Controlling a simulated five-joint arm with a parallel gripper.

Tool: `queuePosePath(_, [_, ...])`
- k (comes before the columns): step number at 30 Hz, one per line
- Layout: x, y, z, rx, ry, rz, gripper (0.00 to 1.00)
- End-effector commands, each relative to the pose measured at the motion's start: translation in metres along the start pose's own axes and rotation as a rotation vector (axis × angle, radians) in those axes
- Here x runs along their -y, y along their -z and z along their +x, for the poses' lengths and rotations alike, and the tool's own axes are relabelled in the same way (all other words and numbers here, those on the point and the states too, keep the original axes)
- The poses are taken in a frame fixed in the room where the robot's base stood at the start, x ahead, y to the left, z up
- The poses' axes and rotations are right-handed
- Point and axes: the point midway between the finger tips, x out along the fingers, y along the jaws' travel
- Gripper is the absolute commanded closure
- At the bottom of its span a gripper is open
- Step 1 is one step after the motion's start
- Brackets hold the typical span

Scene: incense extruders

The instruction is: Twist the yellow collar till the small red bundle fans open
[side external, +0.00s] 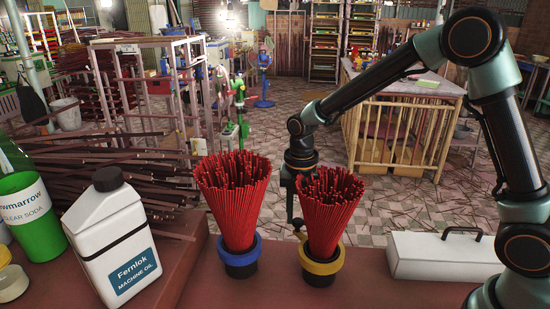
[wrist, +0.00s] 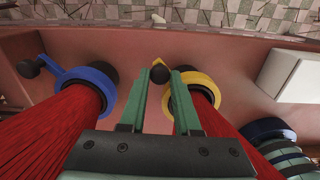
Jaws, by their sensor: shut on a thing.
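The small red bundle (side external: 328,205) stands in the yellow collar (side external: 322,265) on a dark base; its sticks flare outward toward the top. The yellow collar (wrist: 206,84) also shows right of centre in the wrist view, with a black-knobbed handle (wrist: 160,73) at its left. My gripper (wrist: 161,82) has its green fingers on either side of this handle and is shut on it. In the side view my gripper (side external: 292,208) is behind the small bundle and partly hidden. A larger red bundle (side external: 235,195) stands to the left in a blue collar (side external: 240,256).
A white box (side external: 440,256) with a black handle lies to the right. Bare bench separates the two collars.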

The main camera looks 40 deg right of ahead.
Motion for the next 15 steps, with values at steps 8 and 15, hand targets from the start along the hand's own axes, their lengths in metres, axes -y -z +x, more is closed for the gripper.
queuePosePath(8, [-0.0003,-0.0004,-0.0013,0.001,-0.001,0.001,0.39])
queuePosePath(15, [0.0,-0.0002,-0.0008,0.0,0.0,0.002,0.39])
